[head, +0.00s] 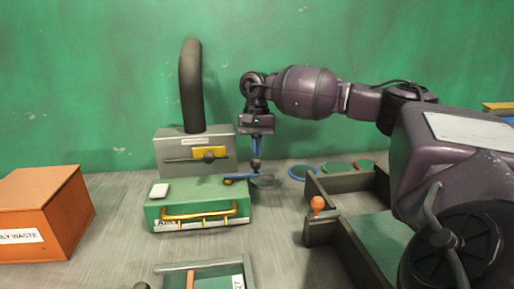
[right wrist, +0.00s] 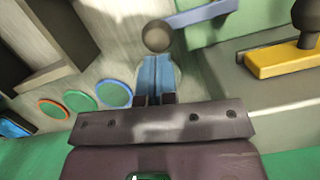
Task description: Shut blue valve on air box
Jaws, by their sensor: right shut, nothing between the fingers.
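The green box (head: 183,190) stands on the bench, with a partly legible label that seems to start with "AI" on its front. The blue valve lever (head: 240,177) lies across its top right and sticks out past its right edge. In the right wrist view the lever (right wrist: 203,13) runs toward a dark round knob (right wrist: 157,36). My right gripper (head: 256,154) is shut and empty, pointing down, with its blue fingertips (right wrist: 157,62) right at this knob. I cannot tell whether they touch it. My left gripper is not in view.
Behind stands a grey box (head: 170,149) with a black hose (head: 191,85) and a yellow lever (head: 209,153). An orange waste bin (head: 62,190) is at left, a dark tray (head: 331,236) at right.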

